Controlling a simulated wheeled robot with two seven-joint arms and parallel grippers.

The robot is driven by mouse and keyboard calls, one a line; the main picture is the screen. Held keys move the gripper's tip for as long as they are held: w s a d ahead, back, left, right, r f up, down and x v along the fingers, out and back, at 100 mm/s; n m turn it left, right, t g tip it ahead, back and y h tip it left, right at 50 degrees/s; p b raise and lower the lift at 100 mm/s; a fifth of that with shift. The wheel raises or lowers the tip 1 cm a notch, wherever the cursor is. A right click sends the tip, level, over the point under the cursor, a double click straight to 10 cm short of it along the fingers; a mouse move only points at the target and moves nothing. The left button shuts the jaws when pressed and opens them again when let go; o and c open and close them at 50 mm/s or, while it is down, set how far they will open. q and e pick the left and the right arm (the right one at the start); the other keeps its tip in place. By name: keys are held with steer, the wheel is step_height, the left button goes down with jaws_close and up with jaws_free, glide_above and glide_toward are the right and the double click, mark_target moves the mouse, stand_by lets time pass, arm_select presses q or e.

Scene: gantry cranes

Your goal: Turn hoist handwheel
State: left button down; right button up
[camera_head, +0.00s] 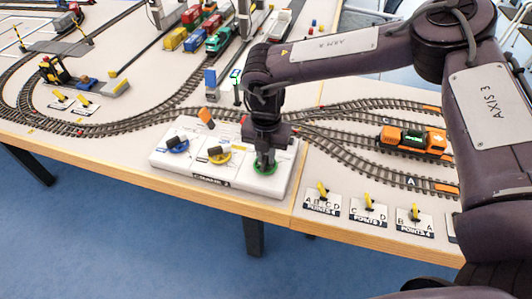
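A white control panel (165,162) with a dark nameplate sits at the table's front edge. It carries a blue handwheel (178,149), a yellow handwheel (218,159) and a green handwheel (259,172), each in a row. I cannot read which wheel is marked hoist. My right gripper (264,163) points straight down at the green handwheel and covers its middle. Only the green rim shows around the fingertips. I cannot tell whether the fingers are closed on its knob. My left gripper is out of the picture.
Several point levers (369,204) stand on small plates right of the panel. An orange and green locomotive (412,141) stands on the tracks behind them. Wagons (220,38) and gantry crane legs (242,18) are at the back. An orange lever (206,116) rises behind the panel.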

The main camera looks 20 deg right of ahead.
steer(key=shift+c, duration=1.1)
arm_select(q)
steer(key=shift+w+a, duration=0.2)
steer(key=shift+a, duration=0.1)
arm_select(e)
jaws_close()
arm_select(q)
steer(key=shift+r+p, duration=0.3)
arm_select(e)
steer(key=shift+n, duration=0.4)
steer(key=shift+a+r+n+p, duration=0.1)
steer(key=shift+n+p, duration=0.35)
steer(key=shift+n, duration=0.65)
steer(key=n, duration=0.3)
steer(key=shift+p, duration=0.3)
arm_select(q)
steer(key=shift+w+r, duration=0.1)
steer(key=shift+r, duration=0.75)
arm_select(e)
steer(key=shift+a+n, duration=0.1)
steer(key=shift+n, duration=1.7)
steer(key=shift+w, duration=0.1)
